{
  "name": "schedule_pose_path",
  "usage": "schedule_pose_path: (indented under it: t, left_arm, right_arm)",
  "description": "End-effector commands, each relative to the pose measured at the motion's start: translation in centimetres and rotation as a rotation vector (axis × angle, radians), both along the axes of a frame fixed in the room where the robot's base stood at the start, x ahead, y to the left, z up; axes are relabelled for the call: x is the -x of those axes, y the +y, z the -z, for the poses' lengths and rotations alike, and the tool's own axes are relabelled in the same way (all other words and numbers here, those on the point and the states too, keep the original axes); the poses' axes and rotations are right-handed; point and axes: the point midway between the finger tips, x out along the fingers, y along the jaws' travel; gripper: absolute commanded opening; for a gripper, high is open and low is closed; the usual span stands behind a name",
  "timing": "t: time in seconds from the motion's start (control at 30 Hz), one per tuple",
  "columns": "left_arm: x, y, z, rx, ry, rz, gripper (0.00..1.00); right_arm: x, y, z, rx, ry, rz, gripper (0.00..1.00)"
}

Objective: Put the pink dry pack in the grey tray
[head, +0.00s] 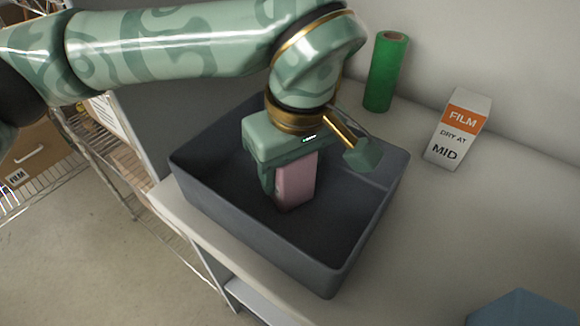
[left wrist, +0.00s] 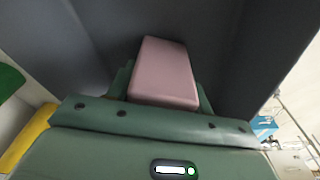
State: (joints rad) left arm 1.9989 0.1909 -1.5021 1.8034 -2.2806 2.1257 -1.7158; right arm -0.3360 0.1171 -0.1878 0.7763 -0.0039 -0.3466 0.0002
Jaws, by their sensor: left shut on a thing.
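The pink dry pack (head: 297,182) is a pink block held upright, inside the walls of the grey tray (head: 335,268). My left gripper (head: 283,188) reaches down into the tray and is shut on the pack. In the left wrist view the pink pack (left wrist: 163,75) shows between the fingers, with the tray's dark grey inside (left wrist: 60,45) around it. I cannot tell whether the pack's lower end touches the tray floor. My right gripper is in neither view.
A green roll (head: 386,72) stands behind the tray on the pale bench (head: 460,230). A white and orange film box (head: 459,130) stands to the right. A blue object (head: 522,308) is at the lower right edge. Wire shelving (head: 110,195) is at the left.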

Motion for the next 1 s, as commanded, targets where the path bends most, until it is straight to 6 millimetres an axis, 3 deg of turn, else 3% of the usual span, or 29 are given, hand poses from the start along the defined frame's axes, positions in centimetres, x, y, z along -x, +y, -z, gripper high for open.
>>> schedule_pose_path:
  t: [0.23,0.27,0.33,0.67,0.77,1.0]
  left_arm:
    - [0.1,0.0,0.0,-0.001,-0.001,0.001,0.22]
    - [0.1,0.0,0.1,-0.001,-0.001,0.001,0.54]
    - [0.1,0.0,0.1,-0.001,-0.001,0.001,0.73]
    - [0.1,0.0,-0.2,0.0,-0.001,0.0,0.73]
    - [0.2,-0.1,-1.8,-0.001,-0.008,-0.001,0.73]
    - [1.0,-0.6,-7.7,-0.001,-0.013,0.0,0.73]
  right_arm:
    - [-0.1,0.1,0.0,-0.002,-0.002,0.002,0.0]
    - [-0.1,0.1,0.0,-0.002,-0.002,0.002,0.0]
    - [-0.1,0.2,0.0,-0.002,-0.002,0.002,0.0]
    - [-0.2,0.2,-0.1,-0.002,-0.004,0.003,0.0]
    - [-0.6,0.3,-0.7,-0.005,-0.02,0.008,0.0]
    - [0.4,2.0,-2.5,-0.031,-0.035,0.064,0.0]
